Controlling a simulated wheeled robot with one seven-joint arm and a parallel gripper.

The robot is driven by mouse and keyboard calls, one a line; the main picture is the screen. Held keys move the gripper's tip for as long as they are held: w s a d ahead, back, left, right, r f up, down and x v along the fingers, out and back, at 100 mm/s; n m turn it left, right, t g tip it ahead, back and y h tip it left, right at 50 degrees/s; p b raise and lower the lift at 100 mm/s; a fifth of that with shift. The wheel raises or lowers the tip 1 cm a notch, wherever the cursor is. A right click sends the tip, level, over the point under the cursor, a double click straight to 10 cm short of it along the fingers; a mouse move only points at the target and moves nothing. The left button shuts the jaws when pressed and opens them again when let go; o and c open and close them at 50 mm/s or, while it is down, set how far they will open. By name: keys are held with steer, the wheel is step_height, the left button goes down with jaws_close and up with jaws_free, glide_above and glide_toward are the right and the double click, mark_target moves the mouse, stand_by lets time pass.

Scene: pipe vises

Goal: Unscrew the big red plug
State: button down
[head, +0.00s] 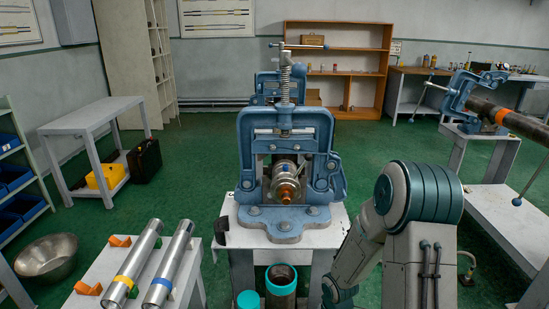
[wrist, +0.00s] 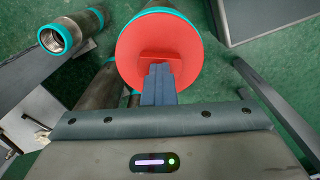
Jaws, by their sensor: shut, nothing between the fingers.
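The big red plug (wrist: 160,30) shows in the wrist view as a wide round red disc with a raised red bar across its lower part. It sits in the end of a pipe with a teal rim (wrist: 121,75). My gripper (wrist: 160,70) is shut, its blue-grey fingers together with nothing between them. The fingertips overlap the plug's raised bar in the picture; I cannot tell whether they touch it. The red plug and my gripper do not show in the head view.
A pipe with teal bands (wrist: 72,34) lies left of the plug. In the head view, a blue vise (head: 285,165) stands on a white stand, with a teal-rimmed pipe (head: 281,286) below. Silver pipes (head: 140,262) lie on a bench at left. Green floor (head: 190,160) is open behind.

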steer(key=n+p, duration=0.1)
steer(key=n, duration=0.2)
steer(key=shift+s+r+n+p, duration=0.2)
steer(key=shift+n+p, duration=0.15)
steer(key=shift+n, duration=0.05)
steer(key=n+p, duration=0.1)
steer(key=n, duration=0.3)
steer(key=shift+p, duration=0.35)
steer(key=n+p, duration=0.1)
steer(key=n, duration=0.2)
steer(key=shift+d+p, duration=0.1)
steer(key=shift+p, duration=0.2)
steer(key=shift+w+f+n, duration=0.1)
steer(key=shift+f+n, duration=0.15)
steer(key=shift+n, duration=1.05)
steer(key=c, duration=1.8)
jaws_free()
steer(key=shift+c, duration=0.2)
